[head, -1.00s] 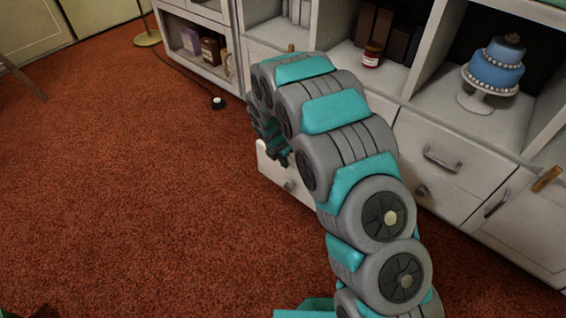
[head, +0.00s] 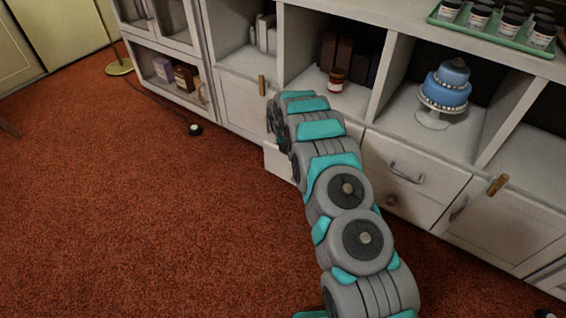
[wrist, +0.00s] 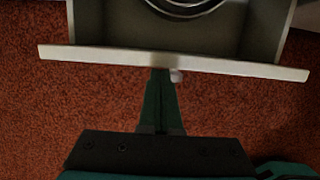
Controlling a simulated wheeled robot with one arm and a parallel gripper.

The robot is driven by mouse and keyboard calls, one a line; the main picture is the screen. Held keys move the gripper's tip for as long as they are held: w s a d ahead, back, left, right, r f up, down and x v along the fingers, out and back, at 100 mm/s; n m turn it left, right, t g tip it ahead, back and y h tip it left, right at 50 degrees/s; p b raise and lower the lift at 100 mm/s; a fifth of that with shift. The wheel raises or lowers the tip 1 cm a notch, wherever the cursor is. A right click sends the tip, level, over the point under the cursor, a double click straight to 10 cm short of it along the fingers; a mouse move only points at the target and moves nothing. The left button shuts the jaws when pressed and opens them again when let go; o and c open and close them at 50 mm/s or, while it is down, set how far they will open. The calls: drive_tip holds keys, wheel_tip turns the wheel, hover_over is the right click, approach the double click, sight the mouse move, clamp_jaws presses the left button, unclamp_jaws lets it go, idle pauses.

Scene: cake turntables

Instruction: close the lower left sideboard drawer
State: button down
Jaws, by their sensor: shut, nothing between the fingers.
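The lower left drawer (head: 277,162) of the white sideboard stands partly open in the head view, mostly hidden behind my arm. In the wrist view I look down on its pale front panel (wrist: 110,55) and grey interior (wrist: 110,25), with part of a round, ring-shaped metallic thing (wrist: 185,6) inside. My gripper (wrist: 161,74) is shut and empty. Its fingertips are at the outer face of the front panel, beside the small pale knob (wrist: 177,76); they look to be touching the panel, but exact contact is hard to tell. In the head view my arm hides the gripper.
The sideboard (head: 240,105) has closed drawers and doors to the right, one with a metal handle (head: 406,172). Its shelves hold a blue cake (head: 445,88) and a red jar (head: 336,80). A green tray of jars (head: 480,30) stands on top. Red carpet (head: 120,220) is clear at left.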

drive_tip(key=shift+w+d, duration=0.95)
drive_tip(key=shift+w, duration=0.3)
